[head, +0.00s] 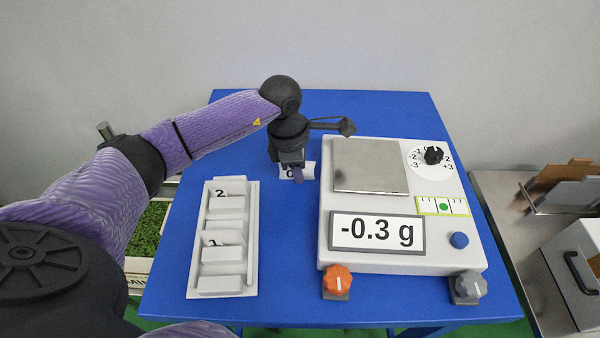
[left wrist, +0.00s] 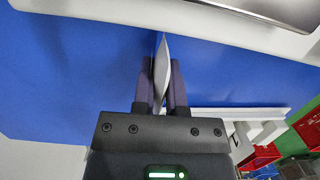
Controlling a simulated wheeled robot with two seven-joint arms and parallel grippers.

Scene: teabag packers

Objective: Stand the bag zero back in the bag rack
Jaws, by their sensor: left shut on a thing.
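The white bag zero (head: 284,172), with part of its "0" label showing, is gripped by my left gripper (head: 297,176) in the head view. The gripper points down over the blue table, between the bag rack and the scale. In the left wrist view, the thin bag (left wrist: 162,65) stands edge-on between the two fingers of my left gripper (left wrist: 163,80). The white bag rack (head: 253,260) lies to the left and nearer, holding bags labelled 2 (head: 228,187) and 1 (head: 222,240) between its dividers. My right gripper is not in view.
A white scale (head: 400,262) reading -0.3 g stands right of the gripper, with knobs at its front (head: 337,280). Bare blue table (head: 180,235) lies left of the rack. A side counter (head: 505,205) stands at the right.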

